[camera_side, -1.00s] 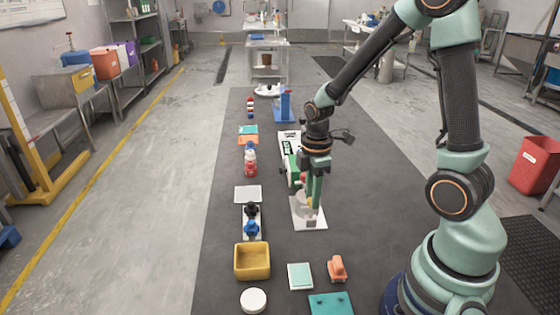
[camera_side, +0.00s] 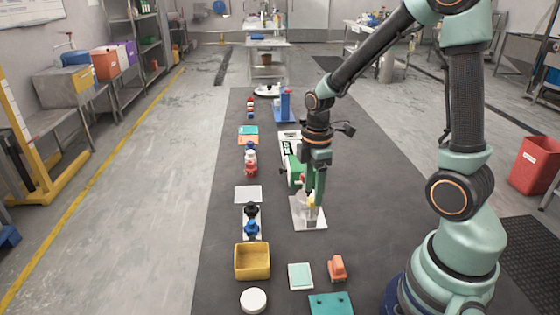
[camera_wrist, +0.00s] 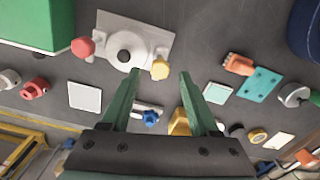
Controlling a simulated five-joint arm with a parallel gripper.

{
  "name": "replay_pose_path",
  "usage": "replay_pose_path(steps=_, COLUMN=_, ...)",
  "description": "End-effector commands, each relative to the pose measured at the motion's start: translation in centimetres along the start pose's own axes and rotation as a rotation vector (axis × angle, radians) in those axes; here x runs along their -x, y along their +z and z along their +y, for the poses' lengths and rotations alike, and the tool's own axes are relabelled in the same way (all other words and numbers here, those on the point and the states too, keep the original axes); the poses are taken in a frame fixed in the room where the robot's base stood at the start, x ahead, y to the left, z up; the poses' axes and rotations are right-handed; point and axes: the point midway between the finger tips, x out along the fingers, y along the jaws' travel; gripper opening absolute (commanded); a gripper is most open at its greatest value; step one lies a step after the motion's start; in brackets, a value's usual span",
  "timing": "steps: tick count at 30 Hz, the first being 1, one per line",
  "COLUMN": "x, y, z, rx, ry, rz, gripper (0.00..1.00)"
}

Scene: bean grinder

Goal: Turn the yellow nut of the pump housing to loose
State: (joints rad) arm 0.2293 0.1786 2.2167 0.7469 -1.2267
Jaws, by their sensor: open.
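The pump housing is a pale round body (camera_wrist: 124,42) on a light square plate (camera_wrist: 103,25). It also shows in the side view, where the plate (camera_side: 314,222) lies on the dark mat. The yellow nut (camera_wrist: 160,69) is at the housing's right in the wrist view, and a red knob (camera_wrist: 83,47) is at its left. In the side view the yellow nut (camera_side: 311,204) shows low beside my fingers. My gripper (camera_wrist: 160,75) is open, with its two green fingers apart. The nut appears between the fingertips in the wrist view. I cannot tell whether either finger touches it.
A green and white box (camera_side: 289,150) stands close behind the housing. A blue-knobbed fixture (camera_side: 252,226), a yellow bin (camera_side: 252,262) and a white card (camera_side: 248,194) are to the left. An orange part (camera_side: 337,268) lies in front. Bare mat separates them.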

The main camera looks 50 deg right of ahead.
Motion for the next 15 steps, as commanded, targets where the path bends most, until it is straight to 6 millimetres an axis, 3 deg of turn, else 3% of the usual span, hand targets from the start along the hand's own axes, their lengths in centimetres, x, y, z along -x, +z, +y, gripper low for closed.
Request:
replay_pose_path(steps=9, x=6.6, y=-0.1, z=0.1, rx=0.001, ry=0.007, rz=0.003, gripper=0.62)
replay_pose_path(steps=15, x=9.3, y=-0.1, z=0.1, rx=0.001, ry=0.004, rz=0.002, gripper=0.62)
